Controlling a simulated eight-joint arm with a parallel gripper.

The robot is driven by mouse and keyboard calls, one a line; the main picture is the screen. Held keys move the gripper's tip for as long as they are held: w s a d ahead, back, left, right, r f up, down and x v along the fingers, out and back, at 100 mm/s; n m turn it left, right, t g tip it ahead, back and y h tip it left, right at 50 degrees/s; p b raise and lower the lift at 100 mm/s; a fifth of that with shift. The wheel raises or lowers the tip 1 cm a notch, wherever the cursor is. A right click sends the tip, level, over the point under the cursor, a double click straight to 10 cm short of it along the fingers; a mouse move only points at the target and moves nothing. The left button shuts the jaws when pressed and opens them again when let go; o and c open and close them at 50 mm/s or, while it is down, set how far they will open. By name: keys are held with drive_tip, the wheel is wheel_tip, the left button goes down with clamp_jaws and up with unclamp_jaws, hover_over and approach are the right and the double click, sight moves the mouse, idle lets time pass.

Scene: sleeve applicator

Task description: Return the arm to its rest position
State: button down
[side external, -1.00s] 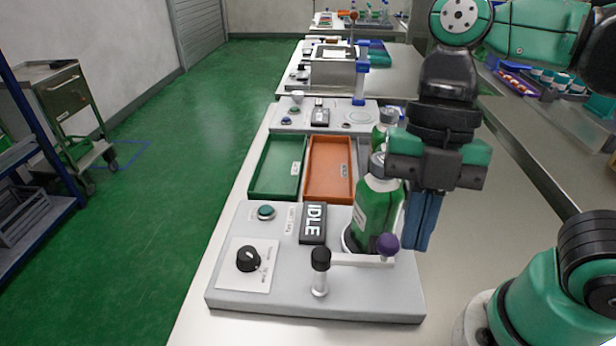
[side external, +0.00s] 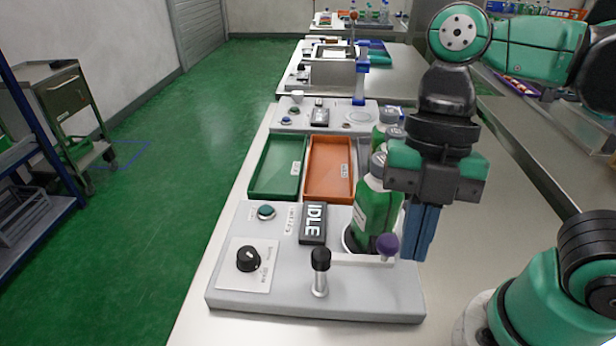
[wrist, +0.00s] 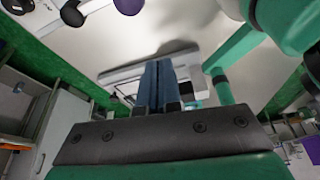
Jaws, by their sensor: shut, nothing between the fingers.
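My gripper (side external: 421,232) is shut, its blue fingers together with nothing between them. In the side view it hangs fingers down, just right of the green bottle (side external: 373,212) and in front of part of the bench. The bottle stands upright on the grey applicator base (side external: 340,300), whose display (side external: 313,222) reads IDLE. A lever arm with a purple knob (side external: 387,245) crosses in front of the bottle. In the wrist view the closed fingers (wrist: 158,80) point away over a pale surface.
A green tray (side external: 277,167) and an orange tray (side external: 329,169) lie behind the base. A black-knobbed post (side external: 320,262) and a dial (side external: 248,258) stand at the front. More bottles stand behind the green one. The bench (side external: 470,220) right of the gripper is bare.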

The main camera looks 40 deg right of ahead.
drive_tip(key=a+f+m, duration=0.2)
drive_tip(key=a+f, duration=0.2)
drive_tip(key=shift+w+f+m+t, duration=0.25)
drive_tip(key=shift+f+m+t, duration=0.05)
drive_tip(key=shift+f+m, duration=0.1)
drive_tip(key=shift+d, duration=0.15)
idle(0.4)
